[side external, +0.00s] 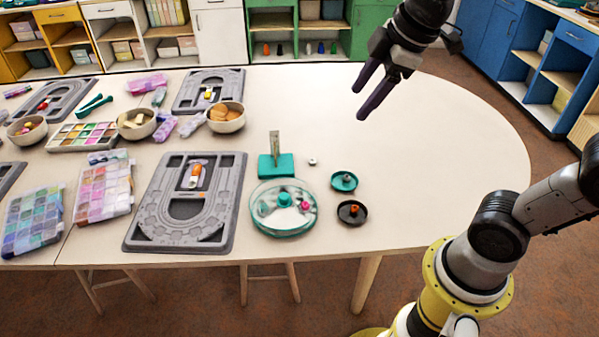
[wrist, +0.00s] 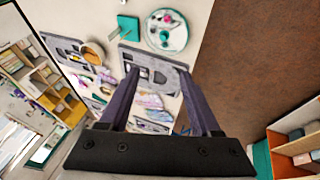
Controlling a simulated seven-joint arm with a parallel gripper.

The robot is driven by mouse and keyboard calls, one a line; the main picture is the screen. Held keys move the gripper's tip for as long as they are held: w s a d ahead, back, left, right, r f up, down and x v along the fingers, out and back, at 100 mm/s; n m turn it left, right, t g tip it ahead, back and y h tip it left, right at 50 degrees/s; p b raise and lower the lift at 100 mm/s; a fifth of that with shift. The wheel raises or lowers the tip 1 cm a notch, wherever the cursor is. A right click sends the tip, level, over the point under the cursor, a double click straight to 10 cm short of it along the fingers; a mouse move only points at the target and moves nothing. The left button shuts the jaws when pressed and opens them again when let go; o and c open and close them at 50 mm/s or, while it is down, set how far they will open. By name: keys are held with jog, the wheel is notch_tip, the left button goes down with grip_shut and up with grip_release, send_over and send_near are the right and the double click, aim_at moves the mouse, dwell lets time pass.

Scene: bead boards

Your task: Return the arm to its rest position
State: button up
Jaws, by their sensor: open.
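My gripper (side external: 364,97) is open and empty, raised well above the right part of the white table (side external: 440,160). Its two dark fingers point down and to the left in the side view. In the wrist view the gripper (wrist: 163,82) shows two parted fingers with nothing between them but the table far below. My gripper touches nothing on the table.
A round clear dish with teal parts (side external: 284,207), a teal stand (side external: 276,163), a teal saucer (side external: 344,182) and a black saucer (side external: 352,212) stand mid-table. A grey bead board (side external: 226,215) lies left of them. The table's right side is clear.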

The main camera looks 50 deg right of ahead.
jog(key=s+f+m, duration=0.6)
jog(key=s+m, duration=0.3)
jog(key=s, duration=0.2)
jog(key=shift+s+d, duration=0.25)
jog(key=shift+s, duration=0.1)
